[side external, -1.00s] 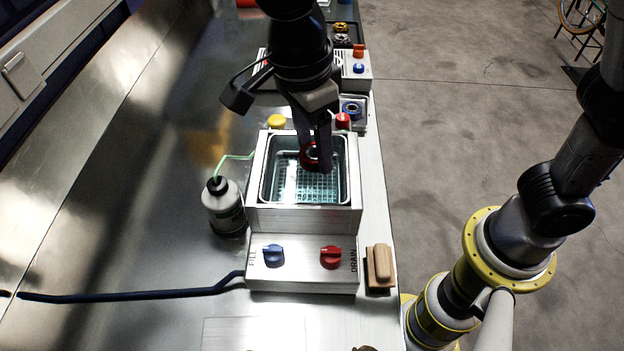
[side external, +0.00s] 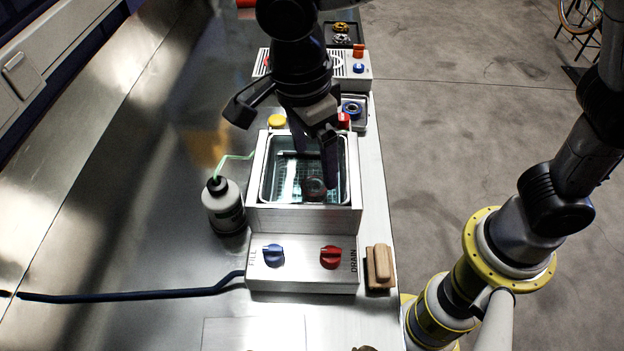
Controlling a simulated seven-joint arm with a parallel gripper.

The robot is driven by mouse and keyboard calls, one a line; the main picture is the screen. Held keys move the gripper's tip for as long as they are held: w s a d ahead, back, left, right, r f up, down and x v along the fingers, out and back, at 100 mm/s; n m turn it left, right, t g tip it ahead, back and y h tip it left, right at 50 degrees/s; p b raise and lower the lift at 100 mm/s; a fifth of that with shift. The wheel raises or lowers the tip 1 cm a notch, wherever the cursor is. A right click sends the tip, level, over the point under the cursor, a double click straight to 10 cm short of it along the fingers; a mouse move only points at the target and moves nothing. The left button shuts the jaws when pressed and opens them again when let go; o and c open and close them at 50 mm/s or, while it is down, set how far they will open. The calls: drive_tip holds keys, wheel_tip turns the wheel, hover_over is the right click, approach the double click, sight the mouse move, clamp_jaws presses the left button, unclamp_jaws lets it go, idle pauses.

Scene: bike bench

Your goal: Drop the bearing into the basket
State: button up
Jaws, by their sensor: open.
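The bearing (side external: 314,188) is a dark ring low inside the basket, near its front right. The basket (side external: 283,194) is a wire mesh set in the square metal tank (side external: 305,218). My gripper (side external: 316,172) is above the tank with its fingers spread apart. The bearing is below the fingers, apart from them as far as I can see. The right finger hangs over the right part of the basket. Part of the basket's back is hidden by my gripper.
A control box with a blue knob (side external: 273,256) and a red knob (side external: 331,257) stands in front of the tank. A white bottle (side external: 223,206) is at left, a wooden-handled brush (side external: 380,266) at right. Behind the tank is a tray with a blue ring (side external: 352,108).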

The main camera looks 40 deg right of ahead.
wheel_tip(320, 180, up, 14)
drive_tip(key=a, duration=0.1)
drive_tip(key=shift+w+a+f, duration=0.15)
drive_tip(key=shift+w+a, duration=0.05)
drive_tip(key=shift+a, duration=0.1)
